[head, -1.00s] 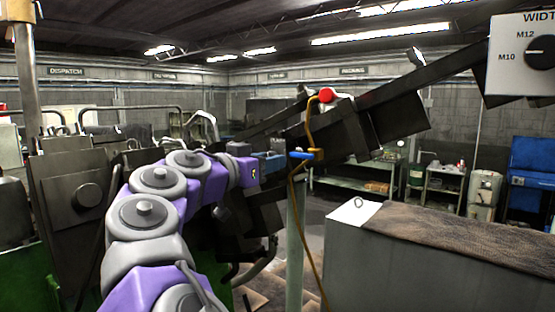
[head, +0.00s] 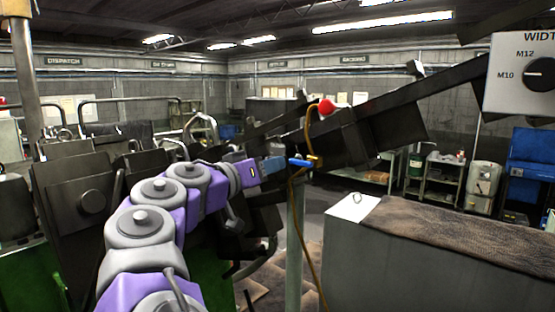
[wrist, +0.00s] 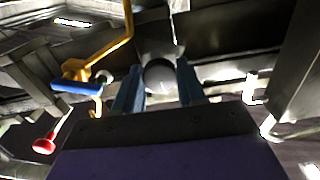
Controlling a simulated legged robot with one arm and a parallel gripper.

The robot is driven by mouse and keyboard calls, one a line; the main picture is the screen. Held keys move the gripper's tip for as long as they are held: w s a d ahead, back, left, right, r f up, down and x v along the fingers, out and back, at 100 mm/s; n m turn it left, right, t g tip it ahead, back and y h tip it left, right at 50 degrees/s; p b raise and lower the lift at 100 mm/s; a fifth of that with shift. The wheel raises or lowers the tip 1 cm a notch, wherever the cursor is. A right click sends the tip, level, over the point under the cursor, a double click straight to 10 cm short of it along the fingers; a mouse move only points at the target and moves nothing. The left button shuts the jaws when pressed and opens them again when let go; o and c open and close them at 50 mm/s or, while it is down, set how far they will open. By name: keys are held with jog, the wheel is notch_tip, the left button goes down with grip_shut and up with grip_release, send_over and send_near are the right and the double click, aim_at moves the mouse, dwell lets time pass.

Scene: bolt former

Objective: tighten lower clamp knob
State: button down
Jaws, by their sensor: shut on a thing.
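A rounded grey knob (wrist: 160,79) sits below a dark metal beam in the wrist view. My gripper (wrist: 160,92) has its two blue-grey fingers on either side of the knob and is shut on it. In the head view my gripper (head: 273,166) reaches to the underside of the sloping dark beam (head: 372,133). The knob is hidden there behind the fingers and wrist.
A blue valve handle (head: 302,162) on a yellow pipe is close to the fingers; it also shows in the wrist view (wrist: 78,86). A red ball knob (head: 326,107) is above it. A grey cabinet (head: 420,265) stands right, a control box (head: 520,75) upper right.

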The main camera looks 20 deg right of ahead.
jog(key=n+p, duration=0.3)
jog(key=shift+n, duration=0.3)
jog(key=c, duration=1.1)
grip_release()
jog(key=o, duration=0.4)
jog(key=shift+w+a+f, duration=0.1)
jog(key=shift+w+a, duration=0.05)
jog(key=shift+w, duration=0.1)
jog(key=shift+o, duration=0.9)
jog(key=shift+s, duration=0.15)
